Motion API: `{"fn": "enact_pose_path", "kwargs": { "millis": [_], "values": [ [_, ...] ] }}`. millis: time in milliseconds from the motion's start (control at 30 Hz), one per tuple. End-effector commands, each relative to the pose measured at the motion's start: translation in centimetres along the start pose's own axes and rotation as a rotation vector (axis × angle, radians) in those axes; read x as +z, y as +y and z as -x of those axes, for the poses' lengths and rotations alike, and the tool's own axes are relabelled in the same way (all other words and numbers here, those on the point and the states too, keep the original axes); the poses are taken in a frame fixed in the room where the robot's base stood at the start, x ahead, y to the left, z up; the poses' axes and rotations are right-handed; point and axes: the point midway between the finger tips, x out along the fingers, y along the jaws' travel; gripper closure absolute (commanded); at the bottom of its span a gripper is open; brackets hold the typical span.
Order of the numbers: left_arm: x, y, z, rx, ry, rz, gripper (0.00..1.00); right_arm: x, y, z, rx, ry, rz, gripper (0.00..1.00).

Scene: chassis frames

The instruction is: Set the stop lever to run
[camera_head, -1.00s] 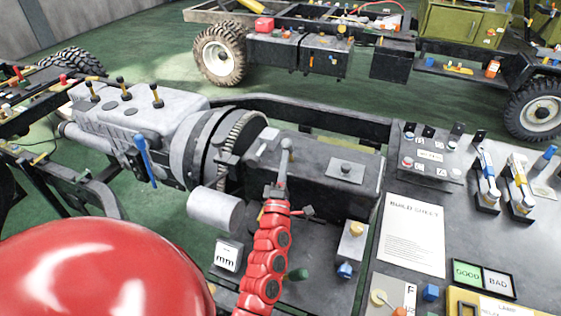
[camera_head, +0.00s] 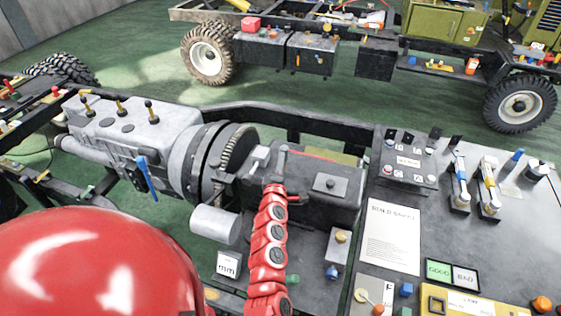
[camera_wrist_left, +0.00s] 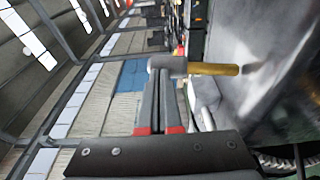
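My left gripper (camera_wrist_left: 163,85) is on the red arm, seen from above in the head view, over the dark housing right of the toothed ring. In the left wrist view its two fingers lie close together and look shut. A short lever-like part with a grey end (camera_wrist_left: 165,65) and a yellow shaft (camera_wrist_left: 215,69) lies across the fingertips. I cannot tell whether the fingers touch it, or whether it is the stop lever. In the head view the arm hides this spot. A blue lever (camera_head: 145,175) stands on the grey gearbox at left. My right gripper is not in view.
The dark housing (camera_head: 335,208) lies under my arm, with a grey cylinder (camera_head: 214,224) to its left. A bench at right carries a build sheet (camera_head: 391,236), a GOOD/BAD sign (camera_head: 452,274) and switch levers (camera_head: 459,185). My red body part covers the lower left.

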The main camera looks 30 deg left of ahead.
Motion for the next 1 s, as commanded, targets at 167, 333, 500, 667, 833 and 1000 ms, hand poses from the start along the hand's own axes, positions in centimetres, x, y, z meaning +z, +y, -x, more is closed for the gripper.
{"fn": "enact_pose_path", "kwargs": {
  "millis": [167, 333, 500, 667, 833, 1000],
  "values": [
    [0.1, 0.0, -0.8, -0.001, 0.001, -0.001, 1.00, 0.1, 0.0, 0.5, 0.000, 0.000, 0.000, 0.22],
    [0.3, 0.1, -1.2, -0.001, 0.000, 0.000, 1.00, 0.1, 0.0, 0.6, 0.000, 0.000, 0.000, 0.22],
    [0.3, 0.2, -1.5, 0.000, 0.000, 0.001, 1.00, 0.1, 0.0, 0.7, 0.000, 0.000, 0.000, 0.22],
    [0.3, 0.3, -1.6, 0.001, 0.000, 0.001, 1.00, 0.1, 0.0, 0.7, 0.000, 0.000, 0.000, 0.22],
    [0.3, 0.4, -1.6, 0.003, 0.000, 0.001, 1.00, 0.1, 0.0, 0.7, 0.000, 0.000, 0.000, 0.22],
    [0.3, 0.5, -1.6, 0.004, 0.000, 0.001, 1.00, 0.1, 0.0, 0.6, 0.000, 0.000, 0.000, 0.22]
  ]
}}
